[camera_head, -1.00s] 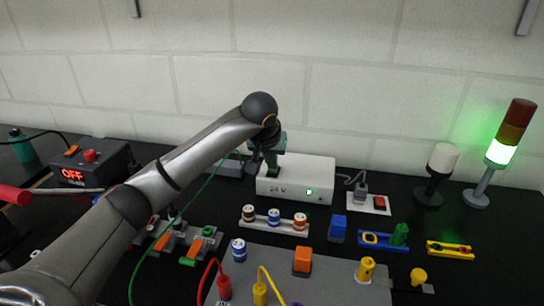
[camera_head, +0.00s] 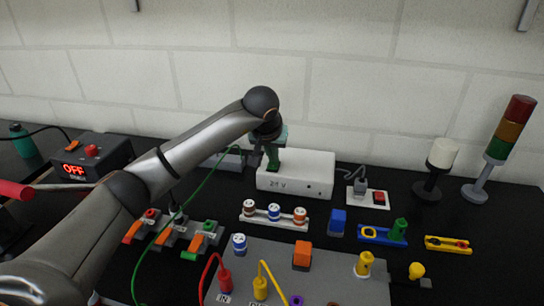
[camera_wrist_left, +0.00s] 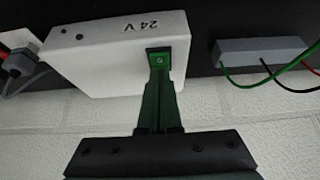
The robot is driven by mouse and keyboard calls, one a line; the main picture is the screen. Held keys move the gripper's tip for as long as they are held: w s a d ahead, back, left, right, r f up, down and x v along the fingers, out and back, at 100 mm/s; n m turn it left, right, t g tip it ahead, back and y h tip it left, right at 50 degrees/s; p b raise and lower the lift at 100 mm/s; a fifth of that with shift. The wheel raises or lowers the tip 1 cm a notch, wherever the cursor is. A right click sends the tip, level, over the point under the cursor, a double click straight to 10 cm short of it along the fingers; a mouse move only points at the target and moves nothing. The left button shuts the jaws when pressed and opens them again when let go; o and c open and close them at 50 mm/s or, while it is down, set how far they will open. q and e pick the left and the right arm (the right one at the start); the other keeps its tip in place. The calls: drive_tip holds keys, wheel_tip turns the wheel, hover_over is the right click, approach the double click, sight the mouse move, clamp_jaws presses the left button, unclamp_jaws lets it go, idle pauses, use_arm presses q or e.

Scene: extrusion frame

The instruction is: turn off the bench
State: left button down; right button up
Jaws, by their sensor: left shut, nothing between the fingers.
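The bench supply is a white box marked 24 V (camera_head: 315,172), standing against the wall; it also shows upside down in the left wrist view (camera_wrist_left: 105,55). The small lamp on its front (camera_head: 309,190) is dark. The stack light (camera_head: 509,137) is unlit. My right gripper is not in view.
A dark box with a red OFF display (camera_head: 75,170) stands at the left. Lever connectors (camera_head: 168,235), a fuse row (camera_head: 274,215), a socket with red switch (camera_head: 367,199) and a grey panel (camera_head: 345,288) with cables lie in front. A green cable (camera_head: 170,215) passes near my arm.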

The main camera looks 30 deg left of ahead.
use_arm(q)
drive_tip(key=shift+w+r, duration=0.1)
drive_tip(key=shift+r, duration=0.05)
drive_tip(key=v, duration=1.2)
drive_tip(key=shift+b, duration=0.3)
